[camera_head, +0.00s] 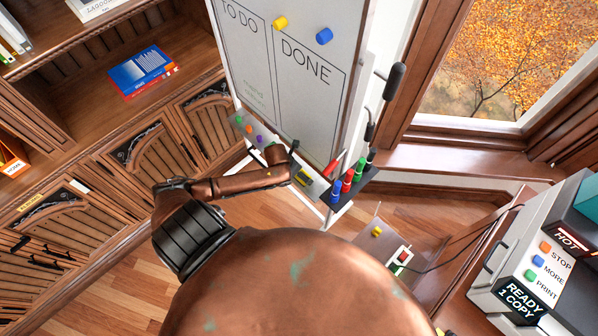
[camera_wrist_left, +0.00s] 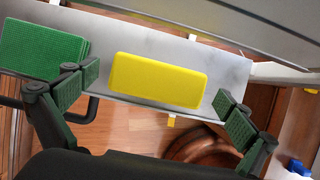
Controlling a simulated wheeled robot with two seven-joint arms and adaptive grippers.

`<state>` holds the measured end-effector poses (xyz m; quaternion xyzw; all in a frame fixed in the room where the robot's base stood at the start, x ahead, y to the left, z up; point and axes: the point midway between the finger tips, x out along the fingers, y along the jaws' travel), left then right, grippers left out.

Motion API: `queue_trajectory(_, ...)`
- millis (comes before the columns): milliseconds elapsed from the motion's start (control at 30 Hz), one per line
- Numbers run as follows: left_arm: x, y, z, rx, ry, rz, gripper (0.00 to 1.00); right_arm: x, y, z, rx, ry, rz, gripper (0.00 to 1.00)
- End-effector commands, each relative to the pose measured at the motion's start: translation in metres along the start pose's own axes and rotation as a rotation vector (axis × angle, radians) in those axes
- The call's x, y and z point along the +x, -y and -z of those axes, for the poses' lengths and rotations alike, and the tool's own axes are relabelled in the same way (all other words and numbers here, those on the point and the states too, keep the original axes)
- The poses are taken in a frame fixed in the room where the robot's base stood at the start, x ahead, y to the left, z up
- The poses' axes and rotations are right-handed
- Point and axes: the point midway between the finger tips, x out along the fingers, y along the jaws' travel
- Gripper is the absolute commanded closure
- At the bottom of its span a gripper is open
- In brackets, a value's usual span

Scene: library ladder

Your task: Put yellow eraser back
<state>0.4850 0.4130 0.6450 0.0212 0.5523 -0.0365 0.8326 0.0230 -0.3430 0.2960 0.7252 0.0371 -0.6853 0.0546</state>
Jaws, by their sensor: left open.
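A yellow eraser (camera_wrist_left: 157,80) lies flat on the grey whiteboard tray in the left wrist view. My right gripper is out of view.
The whiteboard (camera_head: 300,75) with TO DO and DONE columns rises behind the tray (camera_wrist_left: 235,65). A dark rack (camera_head: 340,190) of upright coloured markers stands right of the gripper. A bookshelf is at the left, a printer (camera_head: 545,255) at the right.

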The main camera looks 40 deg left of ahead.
Motion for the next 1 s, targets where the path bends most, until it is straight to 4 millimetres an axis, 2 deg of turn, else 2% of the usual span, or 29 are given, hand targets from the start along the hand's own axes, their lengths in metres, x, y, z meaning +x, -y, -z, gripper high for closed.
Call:
queue_trajectory(33, -0.012, -0.001, -0.001, 0.004, 0.001, -0.002, 0.00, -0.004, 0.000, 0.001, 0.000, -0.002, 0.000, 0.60)
queue_trajectory(300, -0.069, -0.001, -0.001, 0.005, 0.000, -0.002, 0.00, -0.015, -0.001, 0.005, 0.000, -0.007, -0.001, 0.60)
queue_trajectory(500, -0.097, -0.001, 0.000, 0.003, -0.001, -0.001, 0.00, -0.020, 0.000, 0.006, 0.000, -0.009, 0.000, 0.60)
queue_trajectory(700, -0.106, 0.000, 0.000, 0.001, -0.001, -0.001, 0.00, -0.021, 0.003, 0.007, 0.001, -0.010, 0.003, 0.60)
queue_trajectory(1000, -0.106, 0.001, 0.001, -0.007, -0.001, 0.001, 0.00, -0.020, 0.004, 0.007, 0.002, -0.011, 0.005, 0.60)
